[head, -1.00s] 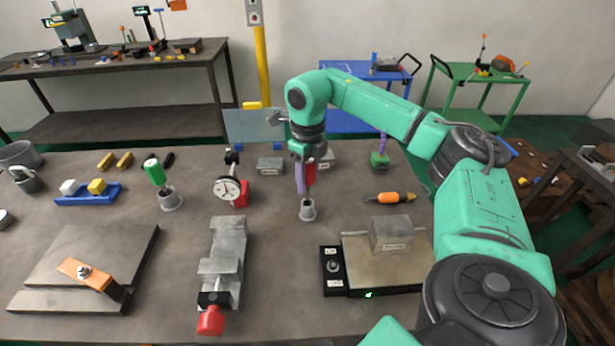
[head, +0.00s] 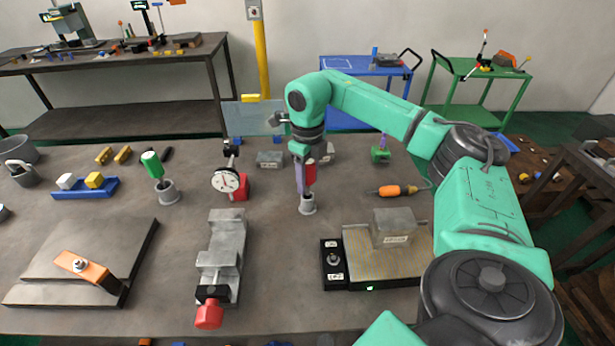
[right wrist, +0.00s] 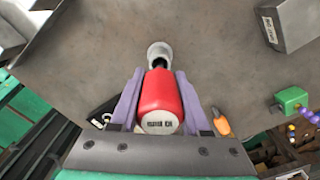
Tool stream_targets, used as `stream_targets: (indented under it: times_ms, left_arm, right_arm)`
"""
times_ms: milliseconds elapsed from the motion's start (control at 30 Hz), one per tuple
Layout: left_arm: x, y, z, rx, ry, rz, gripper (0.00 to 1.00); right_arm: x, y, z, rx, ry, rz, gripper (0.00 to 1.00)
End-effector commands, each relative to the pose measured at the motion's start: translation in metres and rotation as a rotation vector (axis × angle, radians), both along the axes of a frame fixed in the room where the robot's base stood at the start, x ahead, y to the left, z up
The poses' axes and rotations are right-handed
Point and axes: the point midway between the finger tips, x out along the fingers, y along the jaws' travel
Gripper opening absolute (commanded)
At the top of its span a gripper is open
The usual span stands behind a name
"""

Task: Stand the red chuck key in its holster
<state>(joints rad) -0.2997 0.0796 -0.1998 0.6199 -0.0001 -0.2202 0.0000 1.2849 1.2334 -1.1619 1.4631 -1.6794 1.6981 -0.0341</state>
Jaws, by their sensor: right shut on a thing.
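The red chuck key (head: 310,174) is upright in my right gripper (head: 305,188), which is shut on its red handle. The grey holster (head: 307,206) stands on the bench directly below the key. In the right wrist view the red handle (right wrist: 160,100) lies between the purple fingers, and its dark shank points at the mouth of the holster (right wrist: 159,52). The shank's tip is at or just inside the mouth; I cannot tell how deep. My left gripper is not in view.
A green-handled tool (head: 152,164) stands in a similar grey cup (head: 168,193) to the left. A dial gauge (head: 226,181) and a vise (head: 222,255) are left of the holster. An orange-handled screwdriver (head: 392,190) and a plate with a metal block (head: 396,228) are to the right.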

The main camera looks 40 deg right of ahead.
Motion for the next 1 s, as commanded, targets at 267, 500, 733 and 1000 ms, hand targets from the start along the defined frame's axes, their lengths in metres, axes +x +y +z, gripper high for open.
stream_targets:
  times_ms: [267, 500, 733, 1000]
  left_arm:
    - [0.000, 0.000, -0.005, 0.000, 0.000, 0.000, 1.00]
    - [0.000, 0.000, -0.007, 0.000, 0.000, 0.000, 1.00]
    - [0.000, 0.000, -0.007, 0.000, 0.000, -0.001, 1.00]
    - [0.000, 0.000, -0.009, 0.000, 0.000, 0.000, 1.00]
  right_arm:
    - [0.000, 0.000, -0.008, 0.000, 0.000, 0.000, 0.00]
    - [0.000, 0.000, -0.011, 0.000, -0.001, 0.000, 0.62]
    - [0.000, 0.000, -0.011, 0.000, 0.000, 0.000, 0.81]
    - [0.001, 0.000, 0.001, 0.001, -0.003, 0.000, 0.81]
